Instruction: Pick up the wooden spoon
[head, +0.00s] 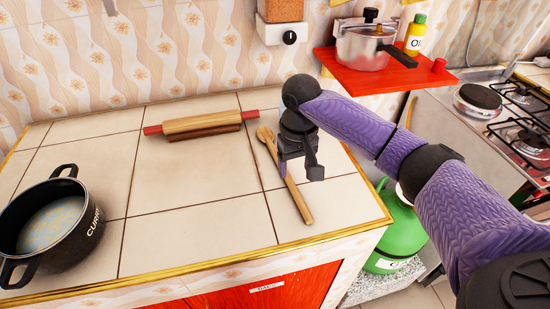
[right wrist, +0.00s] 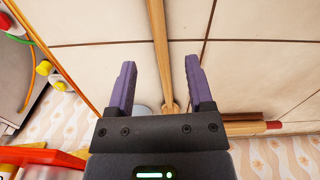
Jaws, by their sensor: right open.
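The wooden spoon (head: 291,188) lies on the tiled counter in the head view, its bowl end toward the wall and its handle toward the front edge. My right gripper (head: 302,170) hangs above the spoon and hides part of it. In the right wrist view the spoon (right wrist: 160,50) runs lengthwise between the two open fingers of my right gripper (right wrist: 160,82). The fingers stand on either side of it with nothing held; the exact height above the counter is hard to tell. My left gripper is not in view.
A rolling pin (head: 203,123) lies left of the spoon near the wall. A black pot (head: 50,225) stands at the counter's left. A red shelf (head: 385,78) holds a pressure cooker (head: 365,48) and bottle at the right. A green gas cylinder (head: 398,235) stands below the counter's right edge.

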